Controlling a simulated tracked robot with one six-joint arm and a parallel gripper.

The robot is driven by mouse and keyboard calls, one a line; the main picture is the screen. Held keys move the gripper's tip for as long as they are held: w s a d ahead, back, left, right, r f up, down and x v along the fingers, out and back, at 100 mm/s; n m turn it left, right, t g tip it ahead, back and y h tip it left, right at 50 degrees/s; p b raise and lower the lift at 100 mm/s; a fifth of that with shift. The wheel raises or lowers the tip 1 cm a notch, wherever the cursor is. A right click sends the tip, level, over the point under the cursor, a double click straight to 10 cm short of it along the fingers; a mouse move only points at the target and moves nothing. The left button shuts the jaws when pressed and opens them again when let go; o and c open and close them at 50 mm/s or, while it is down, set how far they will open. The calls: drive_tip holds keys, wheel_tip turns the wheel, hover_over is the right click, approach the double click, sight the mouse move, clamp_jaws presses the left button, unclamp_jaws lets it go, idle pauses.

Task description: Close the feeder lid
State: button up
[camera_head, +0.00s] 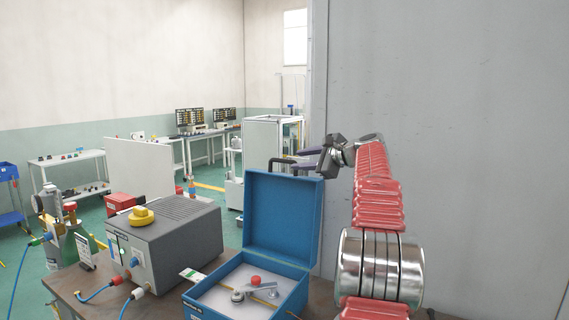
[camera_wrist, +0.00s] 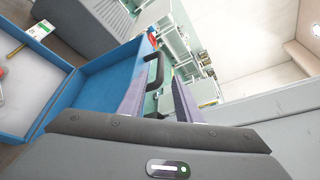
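The feeder is a blue box (camera_head: 292,298) in the lower middle of the head view. Its blue lid (camera_head: 283,215) stands open, roughly upright at the back, with a black handle (camera_head: 284,162) at the top. The lid also shows in the wrist view (camera_wrist: 112,82), with the handle (camera_wrist: 154,77) on its outer side. My gripper (camera_head: 299,160) is beside the lid's top edge, its purple fingers pointing left. In the wrist view my gripper (camera_wrist: 163,72) has its fingers apart, and the handle appears between them. I cannot tell whether they touch it.
A grey welding unit (camera_head: 165,240) with a yellow knob stands left of the box on the brown table (camera_head: 68,281). The box holds a red-topped part (camera_head: 255,281). A grey wall (camera_head: 470,120) is close on the right. A white cabinet (camera_head: 262,140) stands further back.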

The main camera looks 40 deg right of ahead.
sight(289, 162)
drive_tip(key=shift+x, duration=4.7)
drive_tip(key=shift+c, duration=0.7)
clamp_jaws()
drive_tip(key=shift+d, duration=0.1)
drive_tip(key=shift+s, duration=0.1)
